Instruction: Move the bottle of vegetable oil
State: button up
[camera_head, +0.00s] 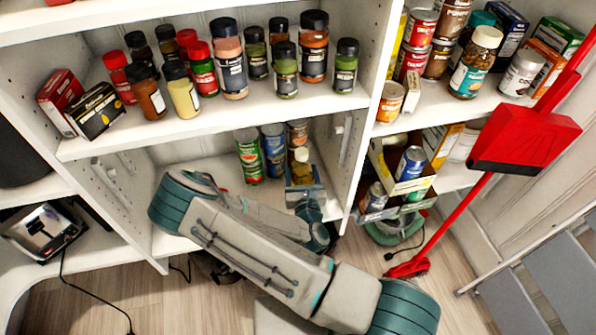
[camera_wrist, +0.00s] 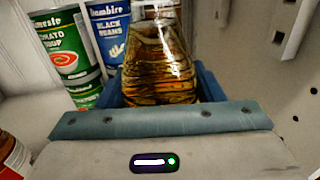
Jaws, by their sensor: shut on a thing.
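The bottle of vegetable oil (camera_wrist: 160,62) is clear with amber liquid and fills the middle of the wrist view. In the head view its upper part (camera_head: 301,166) shows in the lower shelf compartment. My gripper (camera_wrist: 160,82) is shut on the bottle, with a blue finger on each side. My gripper also shows in the head view (camera_head: 304,186), reaching into that compartment. The bottle looks about upright. Its base is hidden, so I cannot tell whether it touches the shelf.
A shelf side panel (camera_head: 348,150) is close on the right. The shelf above (camera_head: 220,116) holds several spice jars.

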jog(key=shift+d, duration=0.25)
jog(key=o, duration=1.6)
